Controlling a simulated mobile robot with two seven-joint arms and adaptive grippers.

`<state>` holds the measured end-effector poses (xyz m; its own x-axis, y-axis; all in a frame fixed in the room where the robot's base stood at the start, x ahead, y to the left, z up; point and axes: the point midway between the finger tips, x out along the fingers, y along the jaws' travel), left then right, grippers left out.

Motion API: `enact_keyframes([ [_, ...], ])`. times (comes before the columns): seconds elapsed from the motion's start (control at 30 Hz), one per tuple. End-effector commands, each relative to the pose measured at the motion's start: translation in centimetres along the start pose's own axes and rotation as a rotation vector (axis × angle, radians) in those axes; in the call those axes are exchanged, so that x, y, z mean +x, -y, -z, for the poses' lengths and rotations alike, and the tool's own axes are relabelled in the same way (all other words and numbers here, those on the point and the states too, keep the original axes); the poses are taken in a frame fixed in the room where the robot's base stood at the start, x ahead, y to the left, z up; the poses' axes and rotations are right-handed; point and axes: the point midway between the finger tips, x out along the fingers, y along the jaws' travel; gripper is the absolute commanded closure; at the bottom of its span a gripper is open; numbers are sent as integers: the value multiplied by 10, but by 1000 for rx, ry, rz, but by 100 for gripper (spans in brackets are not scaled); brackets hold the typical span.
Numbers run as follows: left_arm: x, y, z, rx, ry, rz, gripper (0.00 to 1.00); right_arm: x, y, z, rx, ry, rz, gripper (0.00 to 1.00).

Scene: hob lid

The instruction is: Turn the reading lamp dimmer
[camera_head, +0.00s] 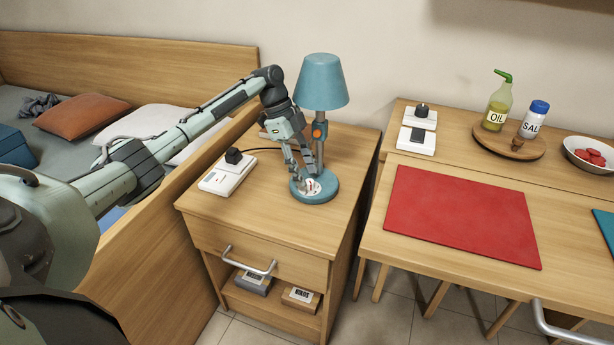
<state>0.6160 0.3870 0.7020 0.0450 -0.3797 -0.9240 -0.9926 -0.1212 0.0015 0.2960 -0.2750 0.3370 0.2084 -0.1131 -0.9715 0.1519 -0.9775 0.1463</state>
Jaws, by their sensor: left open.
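A blue reading lamp (322,84) stands on the wooden bedside cabinet. Its round blue base (328,192) carries a white dial face with red marks (312,187), and an orange part (320,131) sits on its stem. My left gripper (307,172) is open, pointing down just above the dial face. Its fingers partly cover the base, and I cannot tell whether they touch it. A white box with a black knob (228,172) lies left of the lamp, with a black cable running towards the lamp. My right gripper is not in view.
The cabinet top (260,215) is clear in front. A bed (40,105) with pillows is at left. At right, a table holds a red mat (460,215), a white switch box (417,140), an oil bottle (497,105), a salt shaker (534,120) and a bowl (588,156).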

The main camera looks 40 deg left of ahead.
Motion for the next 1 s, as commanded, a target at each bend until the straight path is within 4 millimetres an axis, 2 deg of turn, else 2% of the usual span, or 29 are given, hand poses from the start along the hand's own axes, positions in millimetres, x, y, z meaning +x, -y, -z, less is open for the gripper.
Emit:
enact_keyframes([
  [0.03,-12,1,-1,0,1,5,59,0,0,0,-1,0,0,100],
  [0.3,-34,1,-64,-6,-1,3,59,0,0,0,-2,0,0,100],
  [0.5,-47,0,-96,-3,-1,1,59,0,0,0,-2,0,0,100],
  [0.7,-52,0,-110,0,-1,1,59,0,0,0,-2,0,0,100],
  [1.0,-53,0,-111,1,0,0,59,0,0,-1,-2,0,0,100],
])
